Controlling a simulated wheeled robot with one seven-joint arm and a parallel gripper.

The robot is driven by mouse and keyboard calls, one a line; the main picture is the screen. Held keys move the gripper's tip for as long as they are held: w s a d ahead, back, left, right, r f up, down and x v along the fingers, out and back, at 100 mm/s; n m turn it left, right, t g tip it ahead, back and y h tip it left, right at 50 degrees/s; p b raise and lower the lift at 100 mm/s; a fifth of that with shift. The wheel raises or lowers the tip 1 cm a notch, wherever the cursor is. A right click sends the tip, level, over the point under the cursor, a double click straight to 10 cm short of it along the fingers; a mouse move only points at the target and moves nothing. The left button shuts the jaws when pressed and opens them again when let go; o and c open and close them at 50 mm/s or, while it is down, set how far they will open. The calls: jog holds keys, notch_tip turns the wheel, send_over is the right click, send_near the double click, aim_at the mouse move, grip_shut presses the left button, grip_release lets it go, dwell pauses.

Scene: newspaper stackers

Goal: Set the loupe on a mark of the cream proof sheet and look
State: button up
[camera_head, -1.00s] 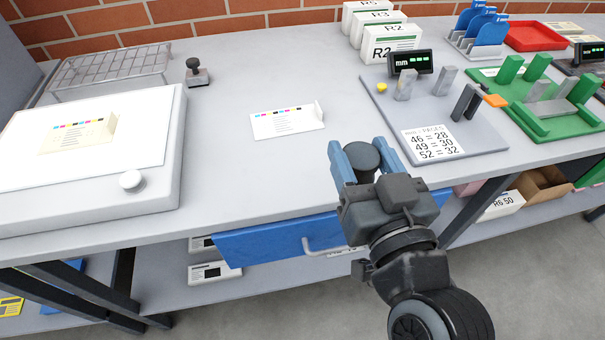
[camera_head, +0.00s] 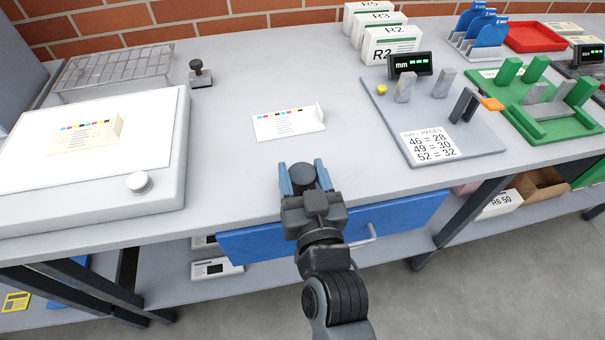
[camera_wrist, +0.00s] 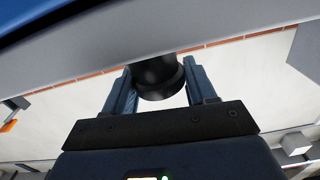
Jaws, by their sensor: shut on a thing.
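My gripper (camera_head: 305,180) is shut on the black round loupe (camera_head: 303,173), near the front edge of the table. The loupe also shows between the blue fingers in the wrist view (camera_wrist: 158,80). The cream proof sheet (camera_head: 90,139) lies on the white light box (camera_head: 40,215) at the left, with a row of coloured marks along its top. It is well to the left of my gripper. A second, white sheet (camera_head: 290,126) with coloured marks lies on the table just beyond my gripper, with one corner curled up.
A round white knob (camera_head: 140,183) stands on the light box's front right. A small black stamp-like thing (camera_head: 200,74) and a wire rack (camera_head: 115,68) are behind. A grey gauge board (camera_head: 470,140) is at the right. Bare table lies between light box and gripper.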

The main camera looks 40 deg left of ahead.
jog(key=shift+f, duration=0.15)
jog(key=o, duration=1)
jog(key=shift+o, duration=0.2)
jog(key=shift+r, duration=0.25)
jog(key=shift+s+d+f, duration=0.15)
jog(key=shift+s+d, duration=0.05)
jog(key=shift+d, duration=0.05)
jog(key=b+v, duration=0.3)
jog(key=v, duration=0.8)
jog(key=shift+d+b, duration=0.2)
jog(key=shift+b, duration=0.2)
